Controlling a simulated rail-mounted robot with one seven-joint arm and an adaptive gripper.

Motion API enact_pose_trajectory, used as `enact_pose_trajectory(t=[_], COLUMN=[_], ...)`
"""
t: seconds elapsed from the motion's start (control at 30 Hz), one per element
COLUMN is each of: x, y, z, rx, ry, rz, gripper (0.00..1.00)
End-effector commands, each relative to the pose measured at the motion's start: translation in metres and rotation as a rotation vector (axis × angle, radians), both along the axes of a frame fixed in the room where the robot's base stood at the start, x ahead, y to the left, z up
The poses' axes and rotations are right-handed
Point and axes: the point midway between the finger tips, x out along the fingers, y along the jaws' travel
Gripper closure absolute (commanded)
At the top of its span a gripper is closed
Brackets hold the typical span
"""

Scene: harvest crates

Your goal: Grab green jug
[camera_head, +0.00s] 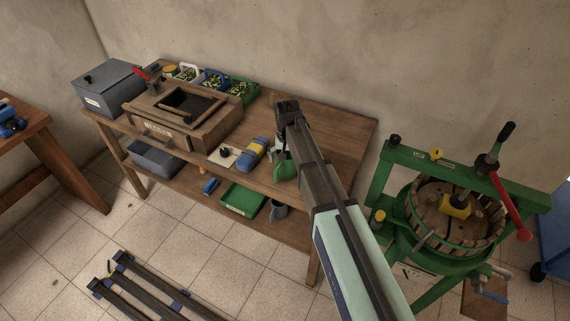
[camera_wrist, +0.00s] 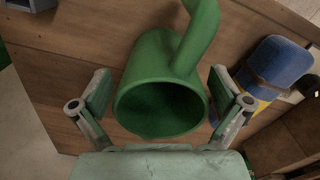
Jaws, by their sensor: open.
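The green jug (camera_wrist: 150,70) is in the middle of the wrist view, with its dark round mouth facing the camera and its handle rising at the upper right. My gripper (camera_wrist: 163,92) is open, with one finger on each side of the jug's mouth and visible gaps between. In the head view the green jug (camera_head: 283,168) stands on the wooden workbench (camera_head: 335,122) near its front edge, partly hidden by my arm. My gripper (camera_head: 279,142) is right above or at the jug there; the fingertips are hard to make out.
A blue and yellow roll-shaped object (camera_wrist: 278,68) lies close to the right finger; it also shows in the head view (camera_head: 254,152). A wooden box (camera_head: 190,125) and small crates (camera_head: 243,90) stand to the left. A green press (camera_head: 440,215) stands right of the bench.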

Motion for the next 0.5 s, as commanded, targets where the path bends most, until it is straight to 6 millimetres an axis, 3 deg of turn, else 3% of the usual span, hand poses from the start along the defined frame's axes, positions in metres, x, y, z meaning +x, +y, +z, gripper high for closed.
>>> enact_pose_trajectory(t=[0.23, 0.27, 0.4, 0.5], x=[0.0, 0.0, -0.0001, -0.0001], y=[0.0, 0.0, 0.0, 0.0], z=[-0.0018, -0.0017, -0.0016, -0.0017], rx=[0.0, 0.0, 0.0, 0.0], ry=[0.0, 0.0, 0.0, 0.0], rz=[0.0, 0.0, 0.0, 0.0], gripper=[0.0, 0.07, 0.57, 0.59])
